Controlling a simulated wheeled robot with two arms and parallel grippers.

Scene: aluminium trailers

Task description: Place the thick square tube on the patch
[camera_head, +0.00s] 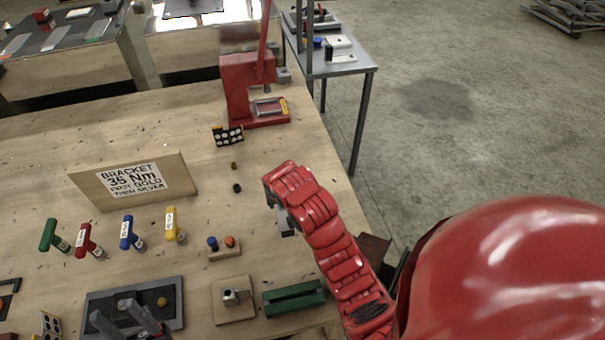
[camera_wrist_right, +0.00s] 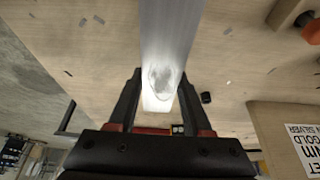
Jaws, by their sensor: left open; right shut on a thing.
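The thick square tube (camera_wrist_right: 168,45) is a bright silvery bar in the right wrist view. My right gripper (camera_wrist_right: 160,95) is shut on it, with a black finger on each side. In the head view my red right arm reaches over the bench's right part. Its gripper (camera_head: 282,215) is mostly hidden by the arm, and a small grey piece shows below it. My left gripper (camera_head: 133,318) shows as two grey fingers, open, over the dark tray (camera_head: 172,285) at the bottom left. I cannot tell which marked area is the patch.
A bracket sign (camera_head: 140,180) stands on the wooden bench. Several coloured T-handles (camera_head: 130,235), a peg block (camera_head: 225,247), a wooden plate with a metal fitting (camera_head: 234,312) and a green block (camera_head: 294,298) lie nearby. A red press (camera_head: 248,90) stands behind. The bench's middle is mostly clear.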

